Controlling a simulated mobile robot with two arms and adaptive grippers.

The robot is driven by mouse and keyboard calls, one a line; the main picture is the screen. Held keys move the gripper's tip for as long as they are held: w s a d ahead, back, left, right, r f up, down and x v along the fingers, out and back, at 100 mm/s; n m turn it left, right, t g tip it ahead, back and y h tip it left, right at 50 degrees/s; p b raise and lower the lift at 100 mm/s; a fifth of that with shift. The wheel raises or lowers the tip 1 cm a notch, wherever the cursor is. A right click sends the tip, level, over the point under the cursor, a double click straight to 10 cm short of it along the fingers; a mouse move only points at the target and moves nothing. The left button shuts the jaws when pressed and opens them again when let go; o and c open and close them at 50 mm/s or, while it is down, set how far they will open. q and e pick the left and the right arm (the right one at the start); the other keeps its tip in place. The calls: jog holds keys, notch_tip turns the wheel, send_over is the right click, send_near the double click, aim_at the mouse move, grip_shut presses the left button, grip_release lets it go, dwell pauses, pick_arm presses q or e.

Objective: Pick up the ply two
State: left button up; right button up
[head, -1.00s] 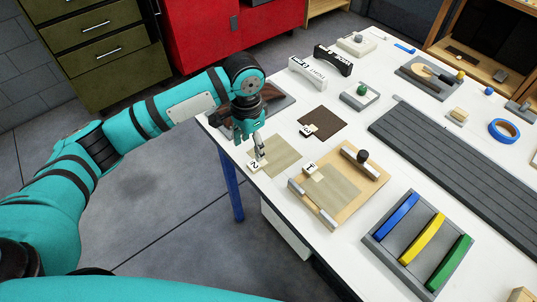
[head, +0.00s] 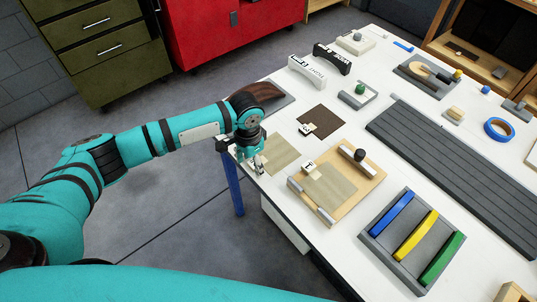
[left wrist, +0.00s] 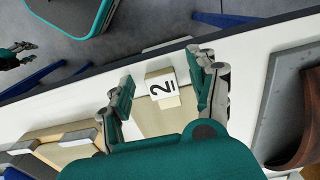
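Ply two is a thin light-tan sheet (head: 284,151) lying flat near the table's front edge. Its block tab marked 2 (left wrist: 162,88) shows clearly in the left wrist view, with part of the sheet (left wrist: 157,120) below it. My left gripper (head: 258,168) is low at the tab end of the sheet and hides the tab in the head view. In the left wrist view its fingers (left wrist: 167,90) are open, one on each side of the tab, with gaps showing. My right gripper (left wrist: 24,54) shows small at the left wrist view's upper left, its fingers apart.
Ply one (head: 332,185) lies on a tan board (head: 363,185) to the right. A dark brown sheet (head: 322,120) with a tab lies behind. A tray (head: 381,235) holds blue, yellow and green strips. A curved brown piece (head: 262,92) stands beyond my left wrist.

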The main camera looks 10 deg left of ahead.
pick_arm(q)
jog(key=c, duration=0.9)
